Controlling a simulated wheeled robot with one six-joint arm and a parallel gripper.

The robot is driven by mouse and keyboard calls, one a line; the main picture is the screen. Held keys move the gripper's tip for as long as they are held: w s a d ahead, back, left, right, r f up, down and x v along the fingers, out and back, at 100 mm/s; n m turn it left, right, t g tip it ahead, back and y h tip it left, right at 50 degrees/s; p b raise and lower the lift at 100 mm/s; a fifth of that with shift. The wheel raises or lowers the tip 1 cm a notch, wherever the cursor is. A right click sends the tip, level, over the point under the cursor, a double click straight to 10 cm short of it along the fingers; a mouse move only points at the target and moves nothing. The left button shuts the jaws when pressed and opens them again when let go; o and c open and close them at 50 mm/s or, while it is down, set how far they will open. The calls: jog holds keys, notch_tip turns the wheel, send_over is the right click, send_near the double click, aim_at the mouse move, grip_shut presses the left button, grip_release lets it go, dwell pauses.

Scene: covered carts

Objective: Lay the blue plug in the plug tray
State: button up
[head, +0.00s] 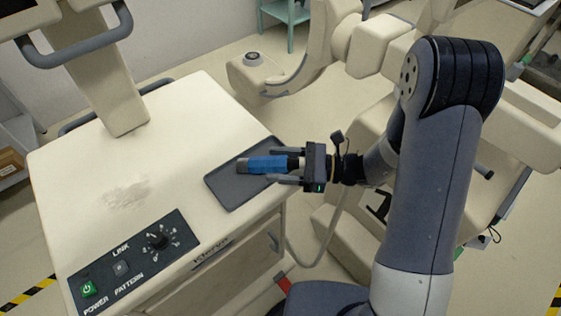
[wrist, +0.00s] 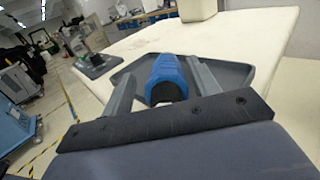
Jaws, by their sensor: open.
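The blue plug (head: 264,164) lies over the dark grey plug tray (head: 226,192) on the cart top, its grey tip pointing left. My gripper (head: 276,168) is open, with one finger on each side of the plug. In the wrist view the plug (wrist: 166,78) sits between the two spread fingers of my gripper (wrist: 163,78), with a gap showing beside it. The tray (wrist: 238,74) shows behind and around the plug. The plug appears to rest on the tray; its underside is hidden.
The cream cart top (head: 100,150) is mostly bare, with a faint smudge. A control panel (head: 135,262) with a knob and a green power button lies at its front left. A cream column (head: 98,75) stands at the back. Other cream equipment (head: 330,60) stands behind.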

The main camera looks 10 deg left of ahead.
jog(key=w+d+b, duration=0.1)
jog(key=d+b, duration=0.1)
jog(key=d, duration=1)
jog(key=shift+w+r, duration=0.25)
jog(key=shift+r, duration=0.2)
jog(key=a, duration=0.3)
jog(key=s+a+p, duration=0.1)
jog(key=a, duration=0.3)
jog(key=a+p, duration=0.1)
jog(key=a, duration=0.3)
jog(key=shift+s+a+r, duration=0.1)
jog(key=shift+s+a, duration=0.15)
jog(key=shift+a+f+b, duration=0.25)
jog(key=shift+f+b, duration=0.15)
jog(key=shift+f, duration=0.35)
jog(key=shift+r, duration=0.15)
jog(key=shift+r, duration=0.1)
